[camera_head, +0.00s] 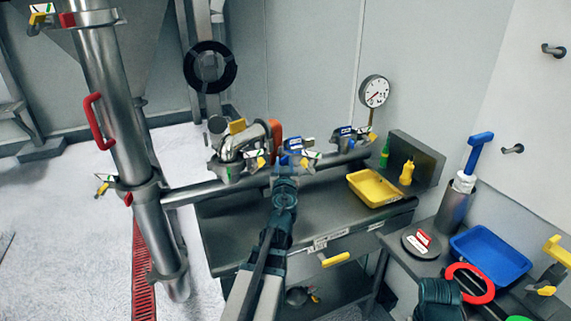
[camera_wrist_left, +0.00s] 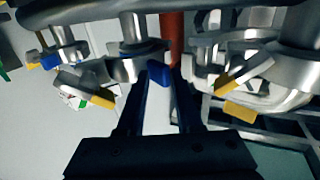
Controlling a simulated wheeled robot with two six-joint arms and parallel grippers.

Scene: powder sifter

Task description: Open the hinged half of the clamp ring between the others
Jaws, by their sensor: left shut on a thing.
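A steel pipe (camera_head: 205,190) runs across above the bench and carries several clamp rings with coloured tabs. The middle clamp ring (camera_head: 295,158) has a blue tab (camera_head: 296,144); one ring (camera_head: 232,168) stands to its left and another (camera_head: 346,136) to its right. My left gripper (camera_head: 284,175) is at the middle ring from the near side. In the left wrist view its fingers (camera_wrist_left: 160,106) are on either side of the blue tab (camera_wrist_left: 158,73), and it is shut on that tab. The fingers' contact is partly hidden. Only a dark part of my right arm shows at lower right; its gripper is not clear.
Neighbouring clamp parts (camera_wrist_left: 250,85) crowd close beside the left fingers. A yellow tray (camera_head: 374,188), small bottles (camera_head: 406,172) and a gauge (camera_head: 374,92) are to the right. A side table holds a blue tray (camera_head: 490,255) and a red ring (camera_head: 484,285). A vertical pipe (camera_head: 120,130) stands left.

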